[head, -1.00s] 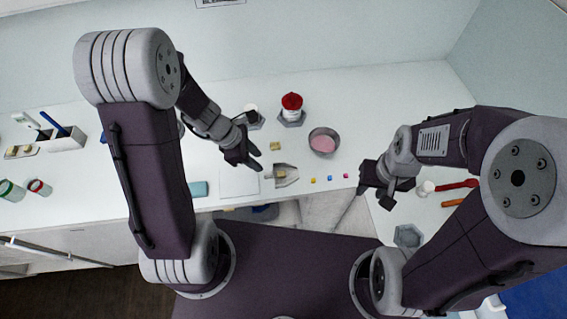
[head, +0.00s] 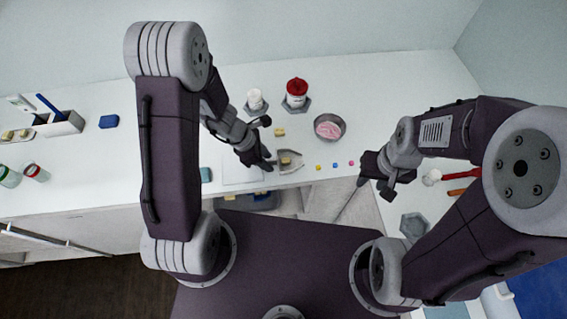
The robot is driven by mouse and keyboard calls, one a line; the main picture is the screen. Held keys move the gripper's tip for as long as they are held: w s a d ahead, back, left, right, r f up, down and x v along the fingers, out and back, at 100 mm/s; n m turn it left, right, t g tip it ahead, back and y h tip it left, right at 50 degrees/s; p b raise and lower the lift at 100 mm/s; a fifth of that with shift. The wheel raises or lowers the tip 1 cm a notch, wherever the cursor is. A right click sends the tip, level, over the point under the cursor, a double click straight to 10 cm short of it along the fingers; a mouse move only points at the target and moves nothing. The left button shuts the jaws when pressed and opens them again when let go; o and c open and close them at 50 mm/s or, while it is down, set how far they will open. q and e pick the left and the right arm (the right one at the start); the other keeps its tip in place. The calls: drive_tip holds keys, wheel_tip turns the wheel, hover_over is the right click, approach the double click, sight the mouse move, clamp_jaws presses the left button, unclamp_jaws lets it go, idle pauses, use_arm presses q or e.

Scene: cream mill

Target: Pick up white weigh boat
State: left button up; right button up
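A pale grey-white pointed dish (head: 293,167), which looks like the white weigh boat, lies near the front edge of the worktop. A small yellow piece (head: 285,160) shows in it. My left gripper (head: 268,162) is just left of the dish, its fingertips close to the dish's left side. Its fingers look parted, with nothing visible between them; I cannot tell whether they touch the dish. My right gripper (head: 372,187) is away to the right, over the worktop's front edge. It holds nothing that I can see, and its finger gap is unclear.
Behind the dish stand a metal bowl (head: 329,127) with pink contents, a red-topped jar (head: 297,90) and a white jar (head: 255,99). Small coloured cubes (head: 336,165) lie to its right. A grey hexagonal tray (head: 413,226) is at the right.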

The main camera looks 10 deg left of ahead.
use_arm(q)
drive_tip(key=shift+w+d, duration=0.15)
drive_tip(key=shift+d, duration=0.1)
drive_tip(key=shift+a, duration=0.1)
drive_tip(key=c, duration=0.7)
clamp_jaws()
wheel_tip(320, 180, up, 10)
drive_tip(key=p, duration=0.5)
